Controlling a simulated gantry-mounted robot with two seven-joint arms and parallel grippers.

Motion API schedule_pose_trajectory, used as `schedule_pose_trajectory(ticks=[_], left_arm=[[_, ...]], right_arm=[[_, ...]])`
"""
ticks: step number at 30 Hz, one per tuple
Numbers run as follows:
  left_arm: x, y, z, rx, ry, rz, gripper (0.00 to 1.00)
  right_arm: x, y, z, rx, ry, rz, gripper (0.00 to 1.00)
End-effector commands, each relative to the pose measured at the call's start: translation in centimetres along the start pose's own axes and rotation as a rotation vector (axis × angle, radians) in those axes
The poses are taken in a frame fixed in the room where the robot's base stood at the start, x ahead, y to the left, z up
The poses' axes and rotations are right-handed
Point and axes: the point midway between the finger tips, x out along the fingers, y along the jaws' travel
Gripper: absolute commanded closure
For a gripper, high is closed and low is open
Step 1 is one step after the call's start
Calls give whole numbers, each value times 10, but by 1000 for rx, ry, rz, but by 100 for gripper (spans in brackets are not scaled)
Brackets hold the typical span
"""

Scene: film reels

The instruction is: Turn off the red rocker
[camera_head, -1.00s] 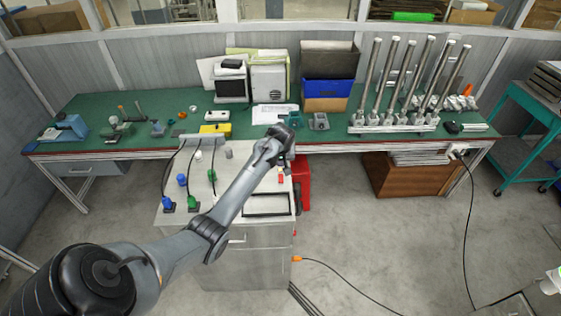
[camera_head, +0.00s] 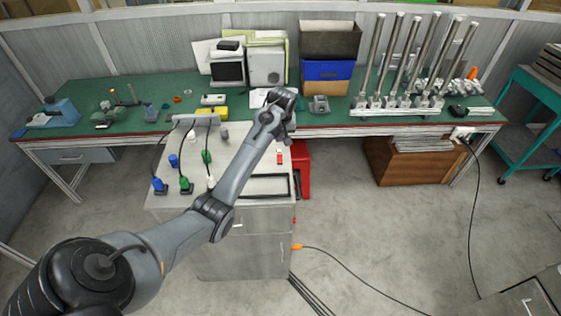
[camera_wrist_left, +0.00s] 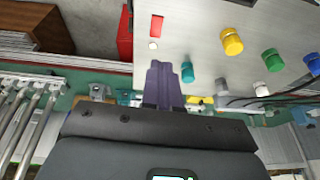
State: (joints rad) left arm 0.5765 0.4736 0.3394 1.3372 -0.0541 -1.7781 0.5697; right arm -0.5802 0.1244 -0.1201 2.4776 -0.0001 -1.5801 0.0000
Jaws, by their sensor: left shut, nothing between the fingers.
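The red rocker (camera_head: 280,157) is a small red switch on the pale top of a cabinet, close to its right edge. In the left wrist view the red rocker (camera_wrist_left: 156,26) shows above my fingertips, with a small white round part (camera_wrist_left: 153,44) between. My left gripper (camera_head: 288,139) is over the back right of the cabinet top, behind the rocker and apart from it. In the left wrist view its dark fingers (camera_wrist_left: 166,68) are together and empty. Which way the rocker is tipped is too small to tell. My right gripper is out of view.
Blue, green and white plugs (camera_head: 206,156) with cables stand left on the cabinet top. A black rectangular frame (camera_head: 264,197) lies at its front right. The green workbench (camera_head: 105,90) behind carries metal columns (camera_head: 368,60) and boxes. A red bin (camera_head: 302,160) stands beside the cabinet.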

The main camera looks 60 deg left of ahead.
Motion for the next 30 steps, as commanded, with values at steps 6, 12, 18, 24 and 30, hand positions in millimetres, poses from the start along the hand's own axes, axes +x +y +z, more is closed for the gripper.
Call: schedule_pose_trajectory(ticks=[6,12,18,24,30], left_arm=[[7,6,-6,-13,30,26,100],[6,8,-7,-16,34,32,100],[5,8,-8,-16,34,32,100],[9,8,-7,-16,33,31,100],[30,8,-7,-16,30,30,100]], right_arm=[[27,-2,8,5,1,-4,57],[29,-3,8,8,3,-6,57],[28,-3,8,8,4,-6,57],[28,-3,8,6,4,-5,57],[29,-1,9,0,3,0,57]])
